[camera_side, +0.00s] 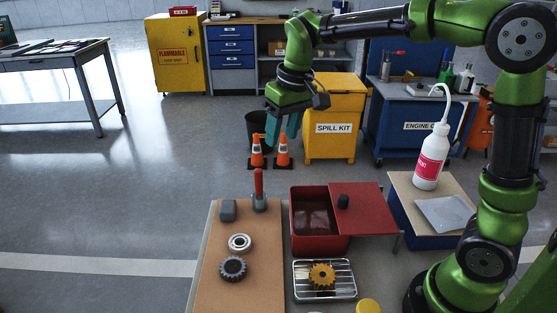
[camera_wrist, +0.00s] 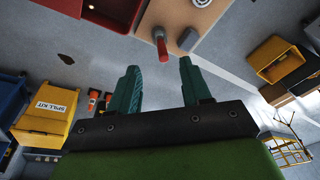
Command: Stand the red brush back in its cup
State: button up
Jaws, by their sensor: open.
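The red brush (camera_side: 259,182) shows as an upright red handle rising from a small grey cup (camera_side: 260,204) at the far edge of a brown-topped bench (camera_side: 240,270). Its lower end is hidden in the cup. In the wrist view the red handle (camera_wrist: 162,49) points towards the camera, with the cup (camera_wrist: 157,32) behind it. My gripper (camera_side: 284,132) is open and empty, above and apart from the brush. In the wrist view its teal fingers (camera_wrist: 160,68) are spread, with the handle's end appearing between and beyond the tips.
A grey block (camera_side: 228,210) sits close left of the cup. A bearing ring (camera_side: 240,243) and a dark gear (camera_side: 233,268) lie nearer on the bench. A red box (camera_side: 319,246) with a red lid (camera_side: 362,208) stands to the right. Orange cones (camera_side: 283,150) stand on the floor behind.

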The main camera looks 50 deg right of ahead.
jog(key=s+m+t+y, duration=0.1)
jog(key=s+m+t, duration=0.2)
jog(key=s, duration=1.5)
jog(key=shift+d+f+t, duration=0.25)
jog(key=shift+f+t, duration=0.1)
jog(key=shift+t, duration=0.75)
